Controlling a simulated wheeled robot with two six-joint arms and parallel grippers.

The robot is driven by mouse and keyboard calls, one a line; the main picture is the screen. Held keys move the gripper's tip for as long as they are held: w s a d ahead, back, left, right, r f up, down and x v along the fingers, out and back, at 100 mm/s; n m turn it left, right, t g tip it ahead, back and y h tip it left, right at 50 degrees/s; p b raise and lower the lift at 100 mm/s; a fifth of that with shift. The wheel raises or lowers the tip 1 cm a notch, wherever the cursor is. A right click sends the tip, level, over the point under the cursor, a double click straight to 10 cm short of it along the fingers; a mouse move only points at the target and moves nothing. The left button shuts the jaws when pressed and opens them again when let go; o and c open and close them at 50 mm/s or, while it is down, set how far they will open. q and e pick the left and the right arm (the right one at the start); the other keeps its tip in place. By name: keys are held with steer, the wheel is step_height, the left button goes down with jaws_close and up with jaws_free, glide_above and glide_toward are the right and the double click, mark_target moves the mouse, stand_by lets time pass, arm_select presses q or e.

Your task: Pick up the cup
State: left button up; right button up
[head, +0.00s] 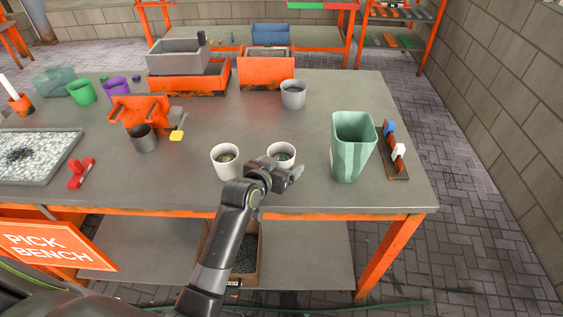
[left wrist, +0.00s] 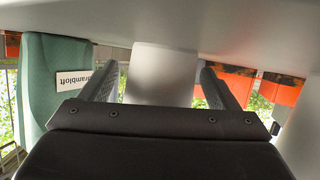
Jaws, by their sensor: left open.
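A white cup (head: 281,152) with dark contents stands upright near the front of the grey bench. My left gripper (head: 288,175) is just in front of it and hides its lower part in the head view. In the left wrist view, which looks upside down, a pale cup (left wrist: 161,72) shows between the two spread fingers of my left gripper (left wrist: 160,90). It is likely the same white cup; contact with the fingers cannot be told. A second white cup (head: 225,160) stands just left. A grey cup (head: 293,94) stands farther back. My right gripper is not in view.
A tall pale green container (head: 352,148) stands close on the right and shows in the left wrist view (left wrist: 48,85). Beyond it is a rack with blue and white blocks (head: 394,150). Orange bins (head: 265,75) stand at the back. The bench middle is fairly clear.

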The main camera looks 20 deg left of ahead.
arm_select(q)
steer(key=shift+w, duration=0.1)
steer(key=c, duration=1.1)
